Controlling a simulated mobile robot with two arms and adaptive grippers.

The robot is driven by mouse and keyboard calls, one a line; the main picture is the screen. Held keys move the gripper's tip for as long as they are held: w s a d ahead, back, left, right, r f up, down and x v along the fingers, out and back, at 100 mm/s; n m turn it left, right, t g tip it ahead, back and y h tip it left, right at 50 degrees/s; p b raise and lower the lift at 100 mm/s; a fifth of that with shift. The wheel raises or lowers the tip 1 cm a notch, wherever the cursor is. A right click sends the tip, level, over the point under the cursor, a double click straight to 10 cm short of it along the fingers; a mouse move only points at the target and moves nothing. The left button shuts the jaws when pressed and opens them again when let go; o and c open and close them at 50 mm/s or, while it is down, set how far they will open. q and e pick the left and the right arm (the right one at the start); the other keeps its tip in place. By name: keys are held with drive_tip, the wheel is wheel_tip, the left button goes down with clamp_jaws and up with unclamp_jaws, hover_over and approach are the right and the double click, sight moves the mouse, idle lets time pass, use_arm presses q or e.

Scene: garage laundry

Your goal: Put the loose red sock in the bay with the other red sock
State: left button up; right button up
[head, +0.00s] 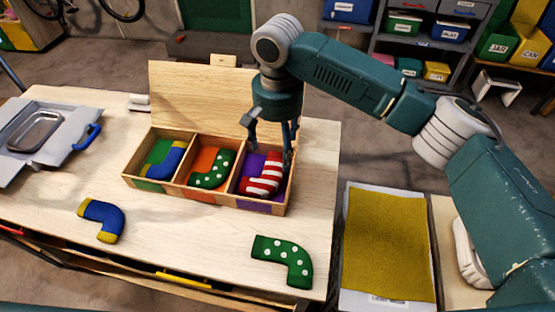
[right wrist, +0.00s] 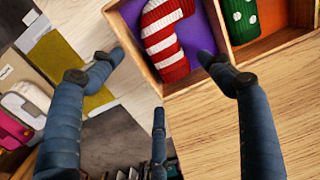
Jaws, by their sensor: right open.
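A wooden box (head: 205,199) with three bays stands on the table. A red and white striped sock (head: 262,174) lies in its right, purple bay, and also shows in the right wrist view (right wrist: 166,42). I cannot tell whether a second red sock lies under it. No red sock shows loose on the table. My right gripper (head: 272,140) is above the back of the purple bay, its fingers spread and empty. In the right wrist view its fingers (right wrist: 165,75) are apart, with the sock beyond them. My left gripper is out of view.
A blue sock (head: 165,161) lies in the green bay, a green dotted sock (head: 212,169) in the orange bay. Loose on the table are a blue sock (head: 103,219) and a green dotted sock (head: 284,260). A metal tray (head: 36,131) is at left. The front middle is clear.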

wheel_tip(320, 180, up, 7)
drive_tip(key=b, duration=0.1)
drive_tip(key=shift+f, duration=0.15)
idle(0.8)
